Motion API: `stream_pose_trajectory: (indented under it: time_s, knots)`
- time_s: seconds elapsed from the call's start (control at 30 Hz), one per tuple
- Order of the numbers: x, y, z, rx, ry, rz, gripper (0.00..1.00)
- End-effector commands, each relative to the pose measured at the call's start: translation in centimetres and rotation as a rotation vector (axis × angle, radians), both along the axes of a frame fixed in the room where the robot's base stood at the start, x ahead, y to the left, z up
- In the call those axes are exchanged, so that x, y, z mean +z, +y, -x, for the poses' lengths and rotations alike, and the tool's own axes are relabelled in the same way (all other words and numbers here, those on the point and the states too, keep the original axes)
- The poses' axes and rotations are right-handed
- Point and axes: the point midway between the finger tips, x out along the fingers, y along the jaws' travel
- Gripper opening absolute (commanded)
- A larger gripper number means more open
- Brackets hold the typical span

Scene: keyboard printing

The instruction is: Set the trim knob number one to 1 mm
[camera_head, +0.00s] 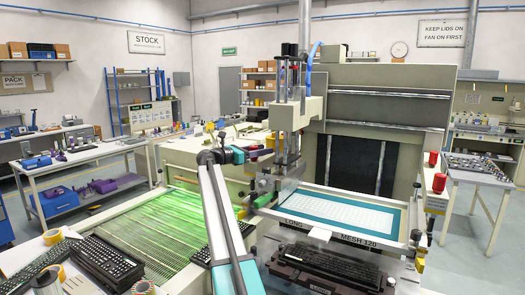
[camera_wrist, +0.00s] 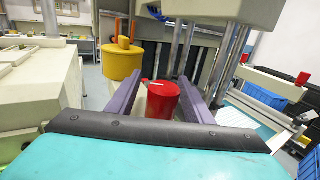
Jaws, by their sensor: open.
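A red knob (camera_wrist: 163,102) with a pale mark on its top edge stands between the two purple fingers of my gripper (camera_wrist: 160,79) in the wrist view. The fingers are apart on either side of it. A gap shows on the left, and I cannot tell if the right finger touches it. Its number and setting cannot be read. In the head view my gripper (camera_head: 262,153) is beside the press column, and the knob there is hidden or too small to make out.
Metal posts (camera_wrist: 180,50) rise close behind the red knob. Keyboards (camera_head: 105,262) lie at the front left.

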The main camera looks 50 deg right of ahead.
Motion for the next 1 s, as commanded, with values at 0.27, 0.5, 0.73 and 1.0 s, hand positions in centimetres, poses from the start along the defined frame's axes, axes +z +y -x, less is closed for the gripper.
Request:
stream_pose_trajectory:
  time_s: [0.27, 0.5, 0.73, 1.0]
  knots:
    - [-0.2, 1.1, -0.3, 0.0, 0.0, -0.001, 0.47]
    - [-0.3, 4.1, -1.1, 0.001, -0.001, -0.001, 0.47]
    - [-0.4, 7.6, -2.0, 0.002, -0.001, -0.001, 0.47]
    - [-0.2, 11.5, -3.1, 0.002, 0.0, 0.0, 0.47]
